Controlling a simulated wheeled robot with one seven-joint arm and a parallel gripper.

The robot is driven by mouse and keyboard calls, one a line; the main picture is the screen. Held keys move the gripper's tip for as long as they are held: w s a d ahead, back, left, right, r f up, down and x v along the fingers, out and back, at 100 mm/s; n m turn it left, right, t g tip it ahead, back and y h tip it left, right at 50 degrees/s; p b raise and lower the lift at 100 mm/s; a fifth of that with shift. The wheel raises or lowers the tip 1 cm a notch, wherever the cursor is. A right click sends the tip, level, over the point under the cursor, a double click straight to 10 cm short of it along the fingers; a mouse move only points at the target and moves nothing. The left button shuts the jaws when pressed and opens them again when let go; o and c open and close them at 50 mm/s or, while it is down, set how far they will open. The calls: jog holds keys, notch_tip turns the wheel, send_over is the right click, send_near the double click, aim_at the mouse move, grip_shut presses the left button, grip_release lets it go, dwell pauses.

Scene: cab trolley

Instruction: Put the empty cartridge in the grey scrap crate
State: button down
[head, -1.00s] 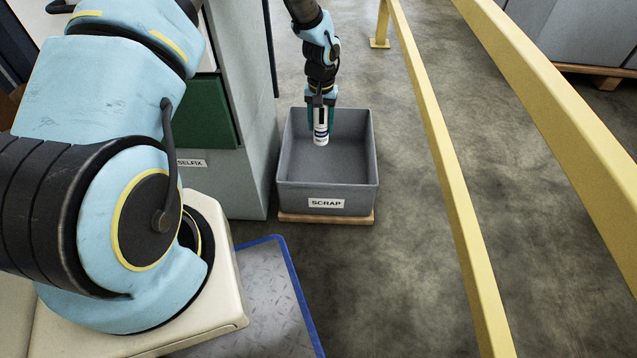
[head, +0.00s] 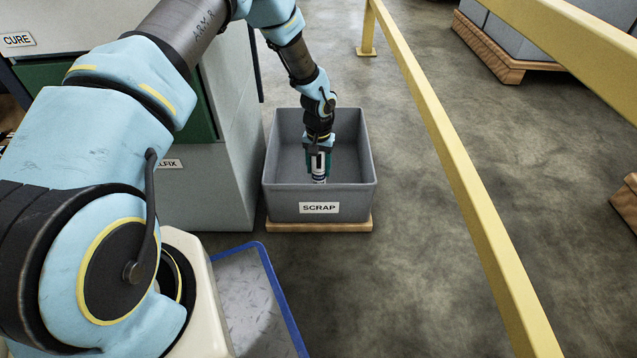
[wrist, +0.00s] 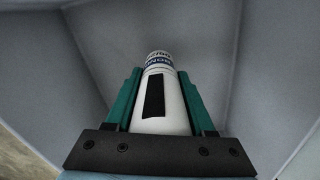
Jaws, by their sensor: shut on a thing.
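In the wrist view my green fingers (wrist: 160,98) grip both sides of the cartridge (wrist: 168,115), which has a black patch and a blue-lettered band. The grey crate walls (wrist: 270,70) surround it there. I cannot tell whether the cartridge touches the crate floor.
The crate sits on a wooden board (head: 320,226). A grey cabinet (head: 225,160) stands close to its left. A yellow rail (head: 445,150) runs along the right, with bare floor between. A blue-edged plate (head: 250,290) lies in front. No other item shows in the crate.

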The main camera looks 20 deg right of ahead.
aim_at(319, 177)
jog(key=shift+d+f+b, duration=0.1)
jog(key=shift+f+b, duration=1.25)
jog(key=shift+f, duration=0.45)
jog(key=shift+f, duration=0.2)
jog(key=shift+c, duration=1.3)
grip_release()
notch_tip(319, 177, up, 12)
jog(key=p, duration=0.5)
jog(key=shift+r+p, duration=0.2)
jog(key=shift+p, duration=0.2)
